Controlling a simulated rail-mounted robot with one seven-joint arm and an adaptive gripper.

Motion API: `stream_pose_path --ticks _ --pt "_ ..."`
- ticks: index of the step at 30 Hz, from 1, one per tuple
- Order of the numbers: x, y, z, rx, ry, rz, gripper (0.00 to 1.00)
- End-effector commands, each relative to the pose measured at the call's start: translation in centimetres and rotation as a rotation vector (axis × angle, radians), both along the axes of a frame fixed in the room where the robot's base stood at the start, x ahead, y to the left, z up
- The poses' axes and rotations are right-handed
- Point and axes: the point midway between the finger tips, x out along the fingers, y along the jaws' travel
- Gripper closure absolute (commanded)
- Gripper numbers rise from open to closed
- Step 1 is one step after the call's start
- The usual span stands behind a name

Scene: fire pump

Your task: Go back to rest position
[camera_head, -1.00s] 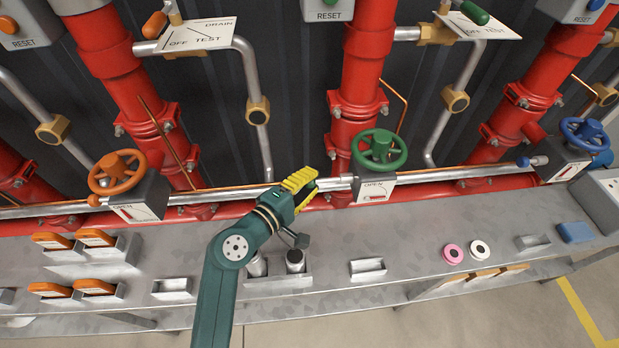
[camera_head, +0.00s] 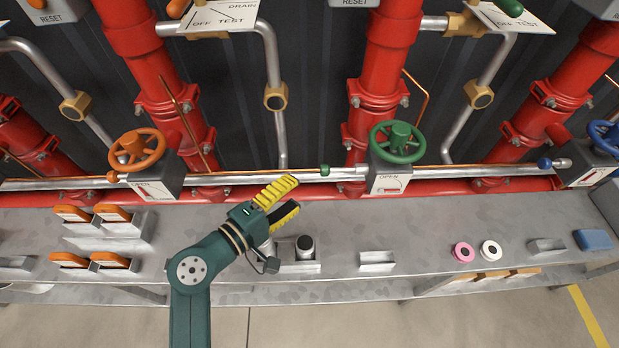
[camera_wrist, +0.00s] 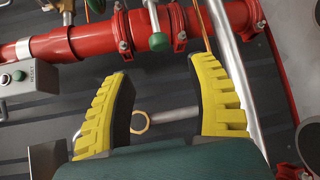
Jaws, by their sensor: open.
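My gripper (camera_head: 283,201) is green with yellow ridged fingers. In the head view it is above the grey bench, in front of the red pipes, left of the green handwheel (camera_head: 397,141). Its fingers are apart with nothing between them. My gripper hides part of the bench and of a dark cylinder's holder.
An orange handwheel (camera_head: 137,149) is on the left and a blue one (camera_head: 606,134) at the right edge. The bench (camera_head: 440,225) carries orange-topped blocks (camera_head: 112,213), a dark cylinder (camera_head: 305,247), pink (camera_head: 464,252) and white (camera_head: 490,250) rings, and a blue block (camera_head: 593,239).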

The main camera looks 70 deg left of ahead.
Motion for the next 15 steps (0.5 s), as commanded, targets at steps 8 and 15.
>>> stream_pose_path --ticks 8,15 --pt "-1.48 -0.83 0.29 0.001 0.0 0.0 0.42" --pt "-1.43 -0.8 0.27 0.001 0.0 0.0 0.42"
